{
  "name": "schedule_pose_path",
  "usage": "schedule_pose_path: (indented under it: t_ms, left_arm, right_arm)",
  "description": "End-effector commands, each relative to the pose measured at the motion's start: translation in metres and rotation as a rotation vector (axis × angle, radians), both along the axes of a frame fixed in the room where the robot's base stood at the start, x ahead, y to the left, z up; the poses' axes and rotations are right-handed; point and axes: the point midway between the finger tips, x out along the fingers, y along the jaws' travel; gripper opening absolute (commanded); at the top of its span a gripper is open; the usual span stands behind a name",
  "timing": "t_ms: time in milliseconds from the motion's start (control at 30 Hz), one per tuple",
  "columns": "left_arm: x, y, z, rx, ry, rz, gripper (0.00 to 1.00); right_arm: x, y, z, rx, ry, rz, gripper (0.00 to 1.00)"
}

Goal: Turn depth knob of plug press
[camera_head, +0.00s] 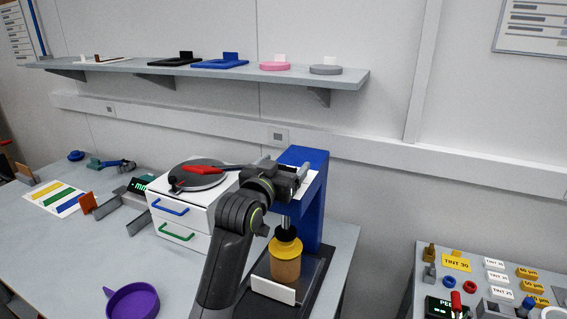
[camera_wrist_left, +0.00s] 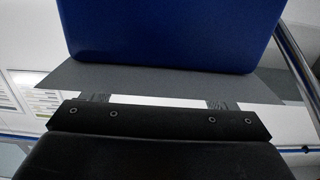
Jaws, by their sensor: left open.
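The plug press has a blue frame (camera_head: 312,205) on a dark base and stands near the right end of the left table. A yellow collar (camera_head: 286,246) and a brown cylinder (camera_head: 285,270) sit under its grey stem. My left gripper (camera_head: 297,170) is at the top of the press, in front of the blue head. I cannot make out the depth knob; my gripper and wrist cover part of the press top. My right gripper is not in view.
A white drawer unit (camera_head: 180,222) with a round grey dish and red-handled tool on top stands left of my arm. A purple dish (camera_head: 132,301) lies in front. A wall shelf (camera_head: 215,78) runs behind. A second table (camera_head: 424,262) at right holds several small parts.

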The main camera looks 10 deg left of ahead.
Motion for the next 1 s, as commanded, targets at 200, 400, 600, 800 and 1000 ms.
schedule_pose_path:
  t_ms: [200,400,600,800,1000]
  left_arm:
    - [0.0034,-0.0006,-0.0003,0.000,0.000,0.000,0.80]
    - [0.0032,-0.0005,-0.0002,0.000,0.000,0.000,0.72]
    - [0.0030,-0.0006,-0.0002,0.000,0.000,0.000,0.46]
    - [0.0030,-0.0007,-0.0001,0.000,0.000,0.002,0.35]
    - [0.0030,-0.0014,0.0005,0.000,0.001,0.034,0.35]
  right_arm:
    - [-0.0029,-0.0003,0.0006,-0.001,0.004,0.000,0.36]
    - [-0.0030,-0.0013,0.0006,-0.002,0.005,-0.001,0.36]
    - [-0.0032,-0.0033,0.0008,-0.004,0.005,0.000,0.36]
    - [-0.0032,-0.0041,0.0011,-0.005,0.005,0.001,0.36]
    - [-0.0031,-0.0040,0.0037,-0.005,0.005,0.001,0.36]
